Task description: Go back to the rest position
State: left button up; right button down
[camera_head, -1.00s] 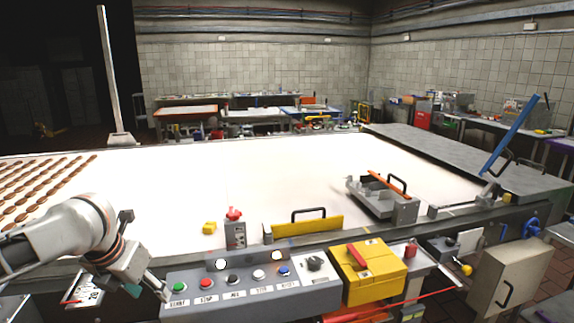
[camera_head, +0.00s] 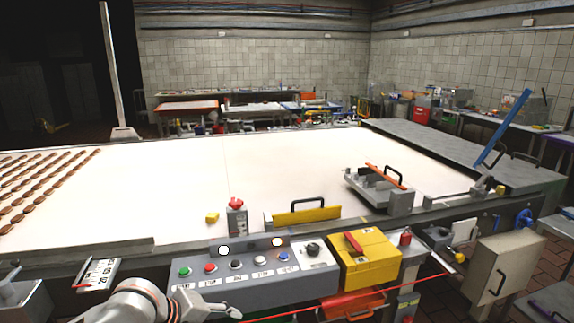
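My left arm reaches in at the bottom left of the head view, below the button panel. Its gripper (camera_head: 232,311) points right, low in front of the grey button panel (camera_head: 230,291), and looks apart from the buttons. The gripper is small and partly cut off by the bottom edge, so its fingers are hard to make out. I see nothing held in it. My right gripper is out of view.
Behind the panel lies a wide white table (camera_head: 290,175) with rows of brown pieces (camera_head: 45,185) at left. A yellow box (camera_head: 370,262) with a red handle adjoins the panel's right. A clamp-like metal fixture (camera_head: 378,190) stands at right. The table's middle is clear.

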pick_arm(q)
jog(key=s+d+f+n+t, duration=0.25)
jog(key=s+f+n, duration=0.35)
jog(key=f+n, duration=0.65)
jog(key=s+a+f+n+t+y, duration=0.1)
jog(key=s+a+f+n, duration=0.4)
jog(key=s, duration=0.3)
jog(key=s+a+f+n+t+y, duration=0.1)
jog(key=s+a+f+n+y, duration=0.1)
jog(key=s+a+f+n, duration=0.2)
jog(key=s+f+n, duration=0.1)
jog(key=s+n, duration=0.1)
jog(key=s, duration=0.1)
jog(key=shift+s+a+f, duration=0.35)
